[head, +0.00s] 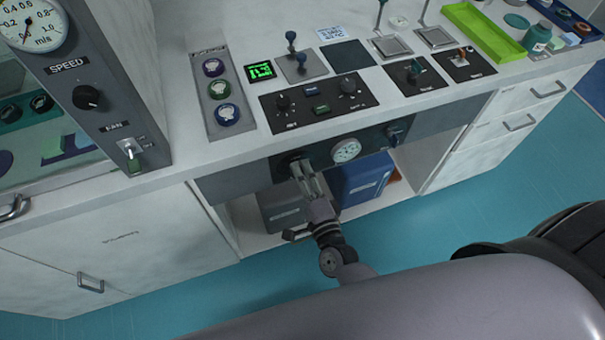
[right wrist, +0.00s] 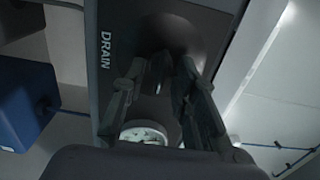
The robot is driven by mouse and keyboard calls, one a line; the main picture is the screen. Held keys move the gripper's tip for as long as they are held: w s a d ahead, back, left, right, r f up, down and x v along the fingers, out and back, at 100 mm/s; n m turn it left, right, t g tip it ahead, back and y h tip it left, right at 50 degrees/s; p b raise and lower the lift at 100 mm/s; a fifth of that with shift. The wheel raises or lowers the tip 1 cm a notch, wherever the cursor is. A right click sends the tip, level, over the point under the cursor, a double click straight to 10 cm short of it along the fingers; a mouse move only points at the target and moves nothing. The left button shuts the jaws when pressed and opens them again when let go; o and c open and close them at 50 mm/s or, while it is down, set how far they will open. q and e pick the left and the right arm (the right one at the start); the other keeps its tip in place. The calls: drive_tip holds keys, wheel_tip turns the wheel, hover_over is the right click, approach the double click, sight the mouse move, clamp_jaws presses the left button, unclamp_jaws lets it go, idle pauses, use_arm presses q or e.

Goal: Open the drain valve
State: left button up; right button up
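The drain valve is a dark round knob (head: 291,161) at the left end of the grey front panel, under the worktop. In the right wrist view the word DRAIN is printed beside its dark base (right wrist: 186,32). My right gripper (head: 302,172) reaches up to the knob from below. In the wrist view its two fingers (right wrist: 162,68) stand apart, with the shadowed knob area between their tips. I cannot tell whether they press on the knob. The knob's handle is mostly hidden by the fingers and shadow. My left gripper is not in view.
A round white gauge (head: 346,150) and another dark knob (head: 395,134) sit to the right on the same panel. Below is an open bay with a blue box (head: 366,178) and a grey box (head: 284,212). The worktop above carries switches and a green tray (head: 484,32).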

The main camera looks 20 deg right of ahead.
drive_tip(key=s, duration=1.2)
drive_tip(key=shift+d, duration=0.2)
drive_tip(key=s+f+n+g+y, duration=0.15)
drive_tip(key=f+n, duration=0.25)
drive_tip(key=f, duration=0.4)
drive_tip(key=s+f+n+g, duration=0.2)
drive_tip(key=f+n+g, duration=0.15)
drive_tip(key=f, duration=0.45)
drive_tip(key=s+f+n+g+y, duration=0.15)
drive_tip(key=f+n, duration=0.25)
drive_tip(key=f, duration=0.4)
drive_tip(key=s+d+f+n+g+h, duration=0.1)
drive_tip(key=s+d+f+n+g, duration=0.3)
drive_tip(key=s+f, duration=0.4)
drive_tip(key=s+d+f+n+g+h, duration=0.2)
drive_tip(key=s+d+f+n+g, duration=0.3)
drive_tip(key=s+f, duration=0.3)
drive_tip(key=s+g, duration=0.1)
drive_tip(key=s, duration=0.3)
drive_tip(key=shift+s+d+f+h, duration=0.2)
drive_tip(key=shift+s+f+h, duration=0.1)
drive_tip(key=shift+f, duration=0.1)
